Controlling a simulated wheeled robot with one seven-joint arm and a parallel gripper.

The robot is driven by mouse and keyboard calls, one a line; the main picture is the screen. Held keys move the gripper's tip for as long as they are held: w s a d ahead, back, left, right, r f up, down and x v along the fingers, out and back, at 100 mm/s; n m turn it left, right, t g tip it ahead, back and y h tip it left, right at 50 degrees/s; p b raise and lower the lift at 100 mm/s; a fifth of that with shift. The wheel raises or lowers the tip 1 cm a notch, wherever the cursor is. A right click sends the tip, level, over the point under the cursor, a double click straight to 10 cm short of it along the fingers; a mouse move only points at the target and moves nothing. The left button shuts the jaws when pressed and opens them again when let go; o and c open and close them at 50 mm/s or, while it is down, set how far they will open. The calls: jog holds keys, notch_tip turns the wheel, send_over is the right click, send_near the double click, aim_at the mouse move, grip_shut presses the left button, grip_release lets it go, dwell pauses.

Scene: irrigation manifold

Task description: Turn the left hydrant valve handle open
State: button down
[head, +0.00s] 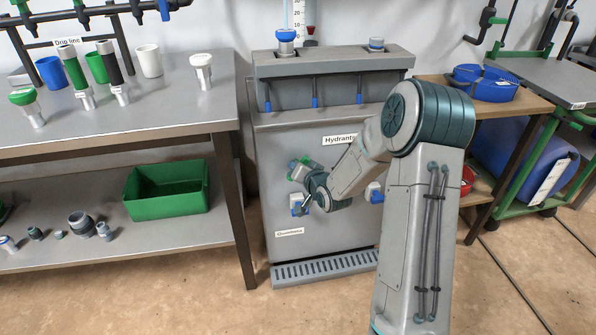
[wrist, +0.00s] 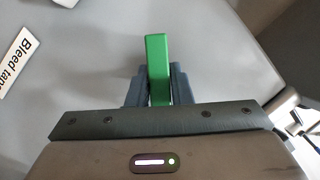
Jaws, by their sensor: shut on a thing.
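A green lever handle (wrist: 157,52) stands upright in the wrist view between the two grey fingers of my gripper (wrist: 156,84). The fingers are closed on its sides. In the head view my gripper (head: 301,169) is at the left of the front of the grey hydrant cabinet (head: 335,238), with a bit of green showing there. A blue valve part (head: 298,205) is just below it. Another blue valve part (head: 375,193) is at the right, partly behind my arm. My wrist hides most of the left valve.
A label reading "Bleed tap" (wrist: 16,60) is left of the held handle in the wrist view. A steel bench (head: 150,112) with cups and fittings stands left, with a green bin (head: 167,190) on its shelf. A drain grate (head: 325,268) juts out below the cabinet.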

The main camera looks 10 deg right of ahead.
jog(key=n+h+b, duration=0.1)
jog(key=n+b, duration=0.1)
jog(key=n+h+b, duration=0.1)
jog(key=b, duration=0.1)
jog(key=shift+a+f+n, duration=0.1)
jog(key=shift+f+n, duration=0.1)
jog(key=shift+n, duration=0.2)
jog(key=shift+r+n+g+h+b, duration=0.15)
jog(key=shift+n+g+h+b, duration=0.15)
jog(key=shift+n+h+b, duration=0.7)
jog(key=c, duration=1.3)
grip_release()
jog(key=p+v, duration=0.3)
jog(key=v, duration=1)
jog(key=shift+s+p, duration=0.4)
